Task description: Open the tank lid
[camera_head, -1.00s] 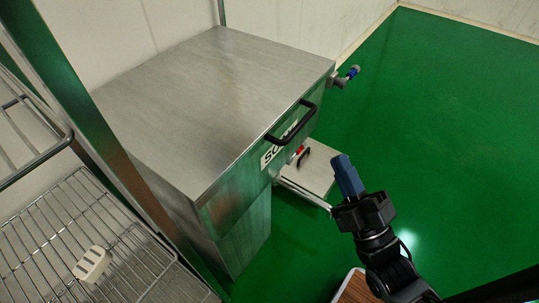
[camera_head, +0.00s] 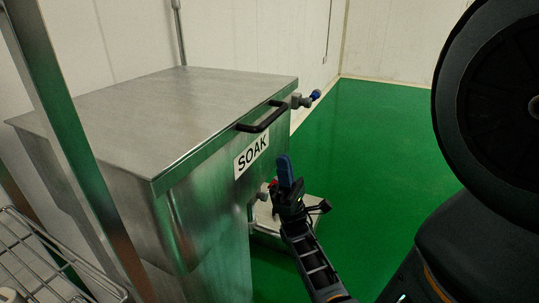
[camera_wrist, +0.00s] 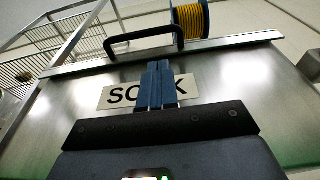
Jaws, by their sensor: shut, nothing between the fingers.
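The steel tank's flat lid (camera_head: 170,105) lies shut on the tank (camera_head: 195,215), with a black bar handle (camera_head: 262,117) on its front edge. A white SOAK label (camera_head: 252,154) is on the tank front below the handle. My gripper (camera_head: 284,160) has blue fingers pressed together, shut and empty, pointing up in front of the tank, lower than the handle and to its right in the head view. In the wrist view, my gripper (camera_wrist: 157,68) covers the middle of the SOAK label, and the handle (camera_wrist: 143,41) is just beyond the fingertips, apart from them.
A wire rack (camera_head: 45,260) with a steel post (camera_head: 75,150) stands at the left. A valve with a blue end (camera_head: 314,95) sticks out at the tank's far right corner. A low steel platform (camera_head: 290,212) is behind my gripper. Green floor (camera_head: 385,140) is clear at right. A yellow reel (camera_wrist: 190,18) shows beyond the lid.

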